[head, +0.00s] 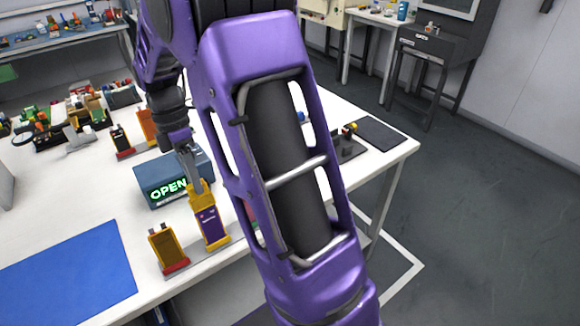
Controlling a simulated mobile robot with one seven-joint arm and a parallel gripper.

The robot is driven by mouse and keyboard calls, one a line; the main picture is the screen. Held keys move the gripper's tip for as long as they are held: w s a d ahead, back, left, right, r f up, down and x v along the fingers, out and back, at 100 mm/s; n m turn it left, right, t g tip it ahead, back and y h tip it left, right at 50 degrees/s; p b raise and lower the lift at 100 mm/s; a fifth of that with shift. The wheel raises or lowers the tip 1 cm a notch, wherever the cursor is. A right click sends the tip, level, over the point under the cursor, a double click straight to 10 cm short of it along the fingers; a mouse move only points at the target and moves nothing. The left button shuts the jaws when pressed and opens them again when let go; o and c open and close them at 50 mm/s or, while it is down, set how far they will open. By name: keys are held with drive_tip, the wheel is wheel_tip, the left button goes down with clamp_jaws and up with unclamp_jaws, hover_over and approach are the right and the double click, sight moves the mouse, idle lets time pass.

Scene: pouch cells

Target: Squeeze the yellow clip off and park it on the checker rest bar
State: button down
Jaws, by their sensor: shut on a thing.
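My gripper (196,179) points down in the head view and is shut on the yellow clip (200,193). The clip sits at the top edge of a purple pouch cell (212,226), which stands upright in a low rack. I cannot tell whether the clip still touches the cell. The checker (154,172), a dark blue-grey box with a green "OPEN" display, stands just behind and left of the clip. I cannot make out its rest bar; my gripper and arm cover part of the checker.
A yellow-brown cell (167,249) stands in a rack left of the purple cell. A blue mat (68,273) lies at the front left. Several clips and tools crowd the table's back left. A dark pad (380,133) lies far right. My arm hides the middle right.

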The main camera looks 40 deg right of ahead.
drive_tip(key=p+v, duration=0.3)
drive_tip(key=v, duration=0.1)
drive_tip(key=shift+r+p, duration=0.15)
drive_tip(key=shift+p, duration=0.25)
idle(0.4)
